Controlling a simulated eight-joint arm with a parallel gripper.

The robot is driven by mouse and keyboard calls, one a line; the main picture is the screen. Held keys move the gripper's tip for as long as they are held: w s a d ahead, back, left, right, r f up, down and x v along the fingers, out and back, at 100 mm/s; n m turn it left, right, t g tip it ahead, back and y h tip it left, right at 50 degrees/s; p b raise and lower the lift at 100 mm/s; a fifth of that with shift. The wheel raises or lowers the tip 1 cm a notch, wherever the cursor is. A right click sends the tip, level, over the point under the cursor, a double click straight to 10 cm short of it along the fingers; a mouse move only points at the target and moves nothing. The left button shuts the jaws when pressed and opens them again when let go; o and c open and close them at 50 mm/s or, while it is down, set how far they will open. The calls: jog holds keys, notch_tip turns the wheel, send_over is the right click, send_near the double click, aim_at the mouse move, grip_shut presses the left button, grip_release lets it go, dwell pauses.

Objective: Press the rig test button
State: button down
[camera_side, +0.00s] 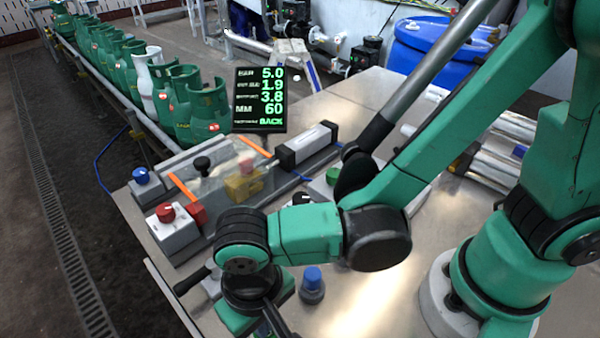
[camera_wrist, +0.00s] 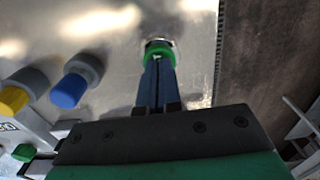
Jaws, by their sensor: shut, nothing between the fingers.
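No button label is readable, so I cannot tell which one is the rig test button. In the wrist view my gripper (camera_wrist: 157,62) is shut and empty, its blue fingers side by side. Their tips overlap a round green button (camera_wrist: 158,47) with a metal rim; I cannot tell if they touch it. A blue button (camera_wrist: 70,90) and a yellow button (camera_wrist: 14,98), on grey bases, are left of the fingers. In the side view a blue-topped button (camera_side: 312,280) stands on the metal table, right of my wrist. The fingertips are cut off at the bottom there.
Another green button (camera_wrist: 22,152) is at the wrist view's lower left. A red button (camera_side: 166,212) and another blue button (camera_side: 140,175) sit on boxes by the fixture. A screen (camera_side: 260,100) stands behind. Green cylinders (camera_side: 210,110) line the conveyor. Bare metal table (camera_side: 370,300) lies to the right.

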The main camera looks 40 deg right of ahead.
jog(key=shift+f, duration=0.95)
jog(key=shift+r, duration=4.35)
jog(key=w+d+r+t, duration=0.2)
jog(key=w+d+t, duration=0.1)
jog(key=d, duration=0.8)
jog(key=w+d+r+t, duration=0.2)
jog(key=w+d+t, duration=0.2)
jog(key=d, duration=0.7)
jog(key=shift+w+r, duration=0.35)
jog(key=shift+r, duration=0.05)
